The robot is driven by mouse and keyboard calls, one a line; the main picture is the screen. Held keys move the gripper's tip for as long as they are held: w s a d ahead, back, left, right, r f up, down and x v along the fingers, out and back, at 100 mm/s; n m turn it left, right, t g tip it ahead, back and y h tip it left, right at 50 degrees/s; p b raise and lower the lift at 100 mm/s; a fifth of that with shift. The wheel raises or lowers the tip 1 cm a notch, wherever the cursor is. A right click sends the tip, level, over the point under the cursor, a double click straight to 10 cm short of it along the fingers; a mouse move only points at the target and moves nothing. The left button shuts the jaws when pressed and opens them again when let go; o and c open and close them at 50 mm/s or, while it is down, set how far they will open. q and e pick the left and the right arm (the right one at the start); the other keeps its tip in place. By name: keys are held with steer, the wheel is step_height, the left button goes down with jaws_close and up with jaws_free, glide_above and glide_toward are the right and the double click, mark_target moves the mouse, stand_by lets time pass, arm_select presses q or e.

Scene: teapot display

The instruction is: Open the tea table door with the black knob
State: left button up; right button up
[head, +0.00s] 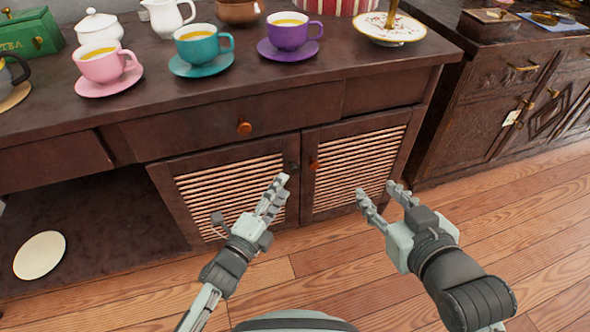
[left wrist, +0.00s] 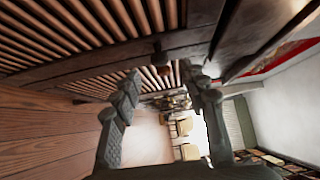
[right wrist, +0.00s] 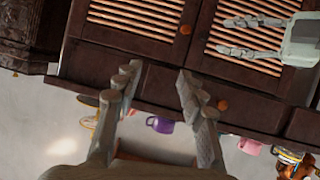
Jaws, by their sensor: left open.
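The tea table (head: 190,107) has two slatted doors side by side, both shut. The left door (head: 165,190) bears a small black knob (head: 290,166) at its upper right edge. The right door (head: 402,150) has an orange-brown knob (head: 314,165) close beside it. My left gripper (head: 250,200) is open and empty in front of the left door, below and left of the black knob. My right gripper (head: 377,190) is open and empty in front of the right door.
A drawer with an orange knob (head: 244,127) is above the doors. Pink (head: 103,67), teal (head: 199,49) and purple (head: 288,35) cups stand on the top. An open shelf with a pale disc (head: 39,255) is at left. Wooden floor (head: 520,215) is clear at right.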

mark_target(293, 172)
arm_select(q)
steer(key=x, duration=0.6)
arm_select(e)
steer(key=shift+w+a+r+t+y, duration=0.25)
steer(key=shift+a+r+t, duration=0.15)
steer(key=shift+r, duration=0.2)
steer(key=shift+w+a+r+t+y, duration=0.15)
steer(key=shift+a+r+t+y, duration=0.15)
steer(key=shift+a+r, duration=0.25)
arm_select(q)
steer(key=shift+c, duration=0.4)
jaws_close()
